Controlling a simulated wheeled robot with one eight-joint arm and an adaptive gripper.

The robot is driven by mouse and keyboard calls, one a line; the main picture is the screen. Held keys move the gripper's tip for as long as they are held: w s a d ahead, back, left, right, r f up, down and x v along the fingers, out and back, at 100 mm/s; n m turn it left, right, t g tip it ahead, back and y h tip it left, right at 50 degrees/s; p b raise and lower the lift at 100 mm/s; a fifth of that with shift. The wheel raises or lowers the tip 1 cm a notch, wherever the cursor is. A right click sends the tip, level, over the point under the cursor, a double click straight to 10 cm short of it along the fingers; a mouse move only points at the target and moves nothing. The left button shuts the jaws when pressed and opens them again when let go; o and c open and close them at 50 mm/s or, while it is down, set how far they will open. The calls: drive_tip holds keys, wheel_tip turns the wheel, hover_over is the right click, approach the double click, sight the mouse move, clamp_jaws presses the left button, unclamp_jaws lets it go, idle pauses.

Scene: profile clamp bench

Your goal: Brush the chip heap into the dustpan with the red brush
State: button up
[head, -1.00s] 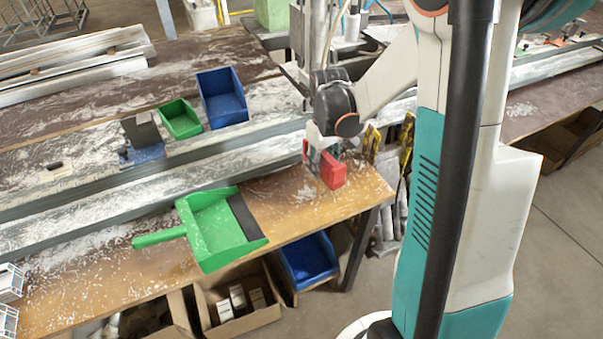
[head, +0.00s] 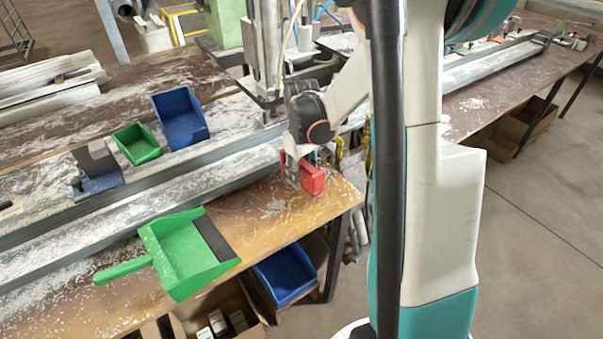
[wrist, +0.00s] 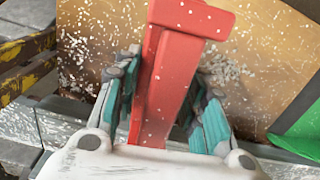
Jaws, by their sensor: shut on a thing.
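My gripper (head: 292,168) is shut on the red brush (head: 313,179), close over the right end of the wooden bench. In the wrist view the brush (wrist: 172,85) stands between the teal-backed fingers (wrist: 165,100). Whether its bristles touch the bench cannot be told. The chip heap (head: 275,207) is a small pale patch on the wood, between brush and dustpan. In the wrist view it lies just right of the brush (wrist: 226,72), partly hidden by a finger. The green dustpan (head: 183,254) lies farther left, its dark lip facing the heap and its handle pointing left.
A long metal profile (head: 130,215) runs behind the dustpan and brush. A green bin (head: 137,144) and a blue bin (head: 181,117) stand beyond it. Loose chips are scattered over the bench. Another blue bin (head: 285,275) is below the bench edge.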

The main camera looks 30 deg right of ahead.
drive_tip(key=shift+f+b, duration=0.45)
drive_tip(key=shift+f, duration=0.15)
drive_tip(key=shift+a, duration=0.15)
idle(0.3)
drive_tip(key=shift+s+a, duration=0.1)
drive_tip(key=shift+a, duration=1.9)
drive_tip(key=shift+s+a, duration=0.1)
drive_tip(key=shift+a, duration=2.05)
drive_tip(key=shift+s+a, duration=0.1)
drive_tip(key=shift+a, duration=2.05)
drive_tip(key=shift+s+a+b, duration=0.1)
drive_tip(key=shift+a+b, duration=0.25)
drive_tip(key=shift+a, duration=1.75)
